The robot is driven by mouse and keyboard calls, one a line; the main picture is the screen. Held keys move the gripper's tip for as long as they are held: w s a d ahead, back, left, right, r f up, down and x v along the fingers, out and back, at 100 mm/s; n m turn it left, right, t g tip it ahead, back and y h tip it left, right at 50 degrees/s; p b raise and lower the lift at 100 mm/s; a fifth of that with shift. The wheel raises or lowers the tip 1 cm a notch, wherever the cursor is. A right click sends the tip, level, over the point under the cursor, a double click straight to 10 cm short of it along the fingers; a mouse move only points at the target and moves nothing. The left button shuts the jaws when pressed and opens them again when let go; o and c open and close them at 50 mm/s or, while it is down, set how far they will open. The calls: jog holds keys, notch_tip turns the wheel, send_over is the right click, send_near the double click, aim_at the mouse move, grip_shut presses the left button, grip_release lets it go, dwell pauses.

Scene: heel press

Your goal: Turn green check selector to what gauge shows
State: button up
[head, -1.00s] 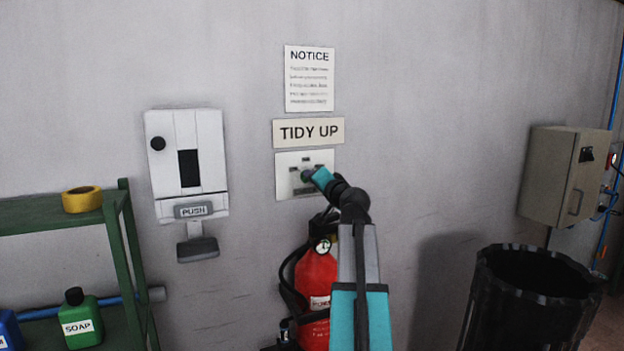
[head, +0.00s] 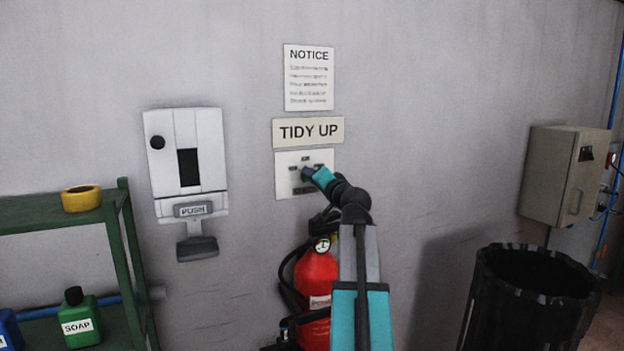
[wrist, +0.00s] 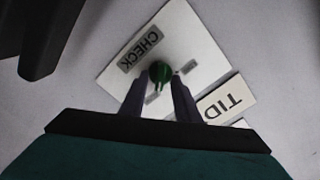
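The green selector knob (wrist: 160,72) sits on a white plate (wrist: 190,40) marked CHECK, with small grey labels around the knob. In the head view, the plate (head: 284,188) is on the wall under the TIDY UP sign. My gripper (wrist: 159,80) is at the knob, one finger on each side of it. I cannot tell whether the fingers press on it or leave a small gap. The gripper (head: 306,173) partly hides the knob in the head view. A round gauge (head: 322,245) is on top of the red fire extinguisher (head: 317,280); its needle is too small to read.
A white dispenser (head: 213,150) with a PUSH bar hangs left of the plate. A green shelf (head: 40,213) stands at the left, a black bin (head: 520,315) at the right, and a beige wall box (head: 548,175) behind it.

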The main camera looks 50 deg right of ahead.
jog(key=b+v, duration=0.2)
jog(key=v, duration=1.1)
jog(key=shift+b, duration=0.35)
jog(key=shift+s+f, duration=0.1)
jog(key=shift+s, duration=0.1)
